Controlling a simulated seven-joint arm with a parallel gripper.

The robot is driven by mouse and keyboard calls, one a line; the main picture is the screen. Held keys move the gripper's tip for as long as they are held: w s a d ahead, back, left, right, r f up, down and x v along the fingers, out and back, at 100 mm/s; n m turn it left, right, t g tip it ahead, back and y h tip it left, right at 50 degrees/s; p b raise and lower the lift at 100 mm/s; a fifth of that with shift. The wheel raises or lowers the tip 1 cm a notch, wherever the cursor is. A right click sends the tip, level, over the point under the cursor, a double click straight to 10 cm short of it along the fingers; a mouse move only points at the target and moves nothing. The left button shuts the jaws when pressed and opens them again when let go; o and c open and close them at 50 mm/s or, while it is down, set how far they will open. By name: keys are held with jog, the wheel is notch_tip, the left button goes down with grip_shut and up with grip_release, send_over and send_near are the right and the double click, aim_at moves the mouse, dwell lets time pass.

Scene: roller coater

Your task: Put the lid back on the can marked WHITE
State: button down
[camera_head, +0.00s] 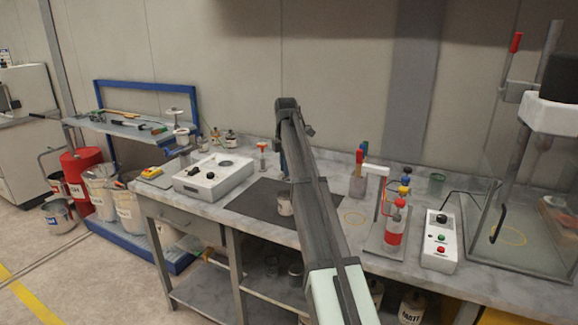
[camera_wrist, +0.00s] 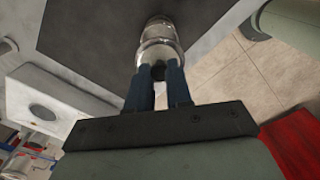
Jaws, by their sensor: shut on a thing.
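A small light can (camera_head: 285,208) stands on the dark mat near the front of the bench, partly covered by my arm; its marking is not readable. In the wrist view, my gripper (camera_wrist: 158,76) has its two blue fingers shut on the dark knob of a shiny metal lid (camera_wrist: 160,48). Another round metallic form, apparently the can (camera_wrist: 158,24), shows just beyond the lid. I cannot tell whether lid and can touch. In the head view, my gripper (camera_head: 284,172) is mostly hidden behind my arm, and the lid cannot be made out.
The dark mat (camera_head: 248,203) is mostly clear. A white device with knobs (camera_head: 213,178) stands left of it. To the right are a cup of tools (camera_head: 358,186), a red bottle on a stand (camera_head: 395,225), a button box (camera_head: 441,240) and a glass enclosure (camera_head: 520,190).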

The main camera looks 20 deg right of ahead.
notch_tip(320, 180, down, 6)
dwell(0.8)
jog(key=shift+f, duration=0.3)
dwell(1.8)
jog(key=c, duration=0.9)
grip_release()
jog(key=shift+c, duration=0.2)
jog(key=shift+o, duration=0.2)
jog(key=o, duration=0.4)
jog(key=shift+r, duration=0.1)
jog(key=shift+r, duration=3.45)
